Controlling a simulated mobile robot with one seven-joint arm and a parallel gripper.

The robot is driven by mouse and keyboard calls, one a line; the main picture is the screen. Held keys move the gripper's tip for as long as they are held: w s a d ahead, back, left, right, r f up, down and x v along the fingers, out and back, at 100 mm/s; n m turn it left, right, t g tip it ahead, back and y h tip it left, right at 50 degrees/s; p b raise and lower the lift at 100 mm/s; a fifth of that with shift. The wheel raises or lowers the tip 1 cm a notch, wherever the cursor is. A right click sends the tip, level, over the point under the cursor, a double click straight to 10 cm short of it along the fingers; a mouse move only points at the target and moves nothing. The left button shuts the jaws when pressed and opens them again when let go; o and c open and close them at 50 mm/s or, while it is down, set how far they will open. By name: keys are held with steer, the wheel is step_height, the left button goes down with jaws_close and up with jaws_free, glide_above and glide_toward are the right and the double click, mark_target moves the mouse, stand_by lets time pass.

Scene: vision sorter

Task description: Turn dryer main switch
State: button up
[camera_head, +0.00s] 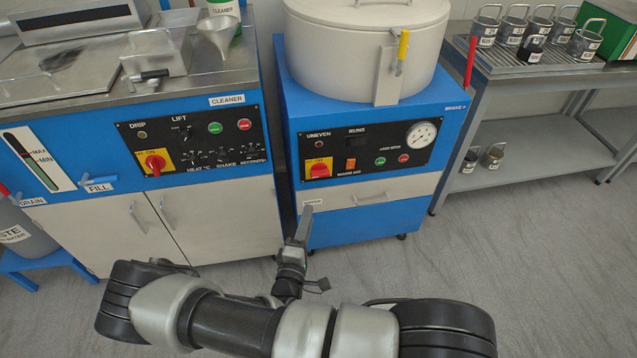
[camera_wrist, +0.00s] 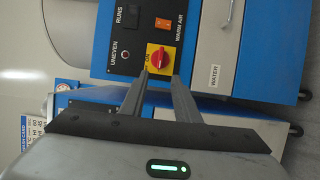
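The dryer (camera_head: 456,133) is the blue machine with a white round drum on top. Its main switch (camera_head: 319,169) is a red knob on a yellow plate at the left of the black panel. The switch also shows in the wrist view (camera_wrist: 158,58), just beyond my fingertips. My gripper (camera_head: 305,210) is below the switch in the head view. In the wrist view my gripper (camera_wrist: 159,76) is open, with an empty gap between its fingers lined up with the knob. It appears apart from the knob. The knob's exact angle is too small to tell.
The cleaner machine (camera_head: 228,183) with a similar red switch (camera_head: 154,163) stands at left. An orange warm air switch (camera_head: 351,164), buttons and a gauge (camera_head: 422,134) sit beside the dryer's switch. A drawer labelled WATER (camera_wrist: 215,70) is below the panel. A metal table (camera_head: 560,76) holds several cups.

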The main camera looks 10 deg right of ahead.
mark_target(320, 177)
steer(key=b+x, duration=0.2)
steer(key=x, duration=1.3)
steer(key=shift+s, duration=0.1)
jaws_close()
